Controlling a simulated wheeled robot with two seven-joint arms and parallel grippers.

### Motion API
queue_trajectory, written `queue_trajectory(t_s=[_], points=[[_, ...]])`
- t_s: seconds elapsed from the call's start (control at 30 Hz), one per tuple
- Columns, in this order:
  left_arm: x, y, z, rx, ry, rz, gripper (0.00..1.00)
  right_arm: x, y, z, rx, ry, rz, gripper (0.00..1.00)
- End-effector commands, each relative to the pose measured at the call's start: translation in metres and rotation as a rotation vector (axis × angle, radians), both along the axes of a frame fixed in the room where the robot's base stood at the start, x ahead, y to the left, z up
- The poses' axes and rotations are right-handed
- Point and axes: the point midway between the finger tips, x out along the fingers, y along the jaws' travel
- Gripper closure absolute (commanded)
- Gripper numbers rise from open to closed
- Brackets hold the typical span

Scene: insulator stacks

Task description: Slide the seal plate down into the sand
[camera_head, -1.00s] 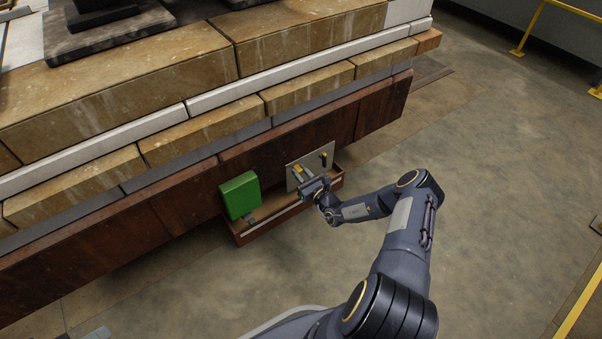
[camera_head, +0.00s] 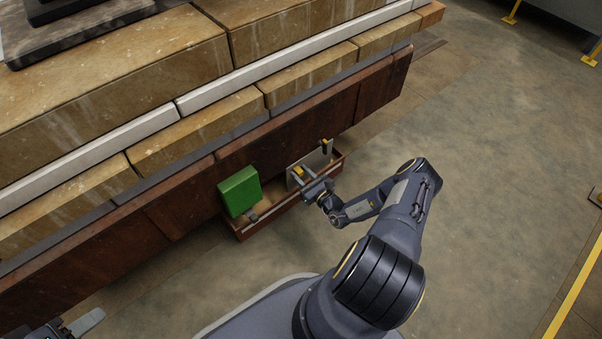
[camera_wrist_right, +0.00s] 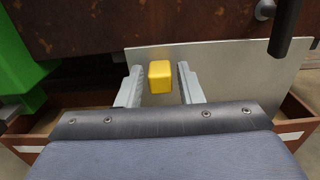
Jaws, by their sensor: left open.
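The grey seal plate (camera_head: 325,157) stands upright at the right part of the brown trough (camera_head: 285,209), against the dark red beam. It shows large in the right wrist view (camera_wrist_right: 225,72); its lower edge is hidden behind my gripper. A yellow block (camera_wrist_right: 160,76) on its face sits between the fingers of my right gripper (camera_wrist_right: 160,86), with a gap on each side. In the head view that gripper (camera_head: 304,181) is at the plate. My left gripper (camera_head: 84,322) is open at the bottom left edge, partly cut off, far from the plate.
A green block (camera_head: 240,191) stands at the left part of the trough. The rusty beam (camera_head: 190,198) and tan stone blocks (camera_head: 190,135) rise behind it. A dark handle (camera_wrist_right: 287,28) hangs near the plate's upper right.

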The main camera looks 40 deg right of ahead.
Motion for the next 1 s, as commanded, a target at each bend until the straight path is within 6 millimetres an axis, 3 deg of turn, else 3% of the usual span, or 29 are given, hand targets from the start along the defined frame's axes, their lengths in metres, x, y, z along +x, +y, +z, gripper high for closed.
queue_trajectory(t_s=[0.37, 0.8, 1.0], points=[[0.000, 0.000, 0.001, 0.000, 0.000, 0.000, 0.56, -0.002, 0.000, 0.000, 0.000, 0.001, 0.000, 0.56], [0.000, 0.000, 0.024, 0.000, 0.000, 0.000, 0.56, -0.065, -0.006, 0.001, 0.001, 0.002, -0.002, 0.56], [0.000, 0.000, 0.026, 0.000, 0.000, 0.000, 0.56, -0.078, -0.006, 0.000, 0.000, 0.001, 0.000, 0.56]])
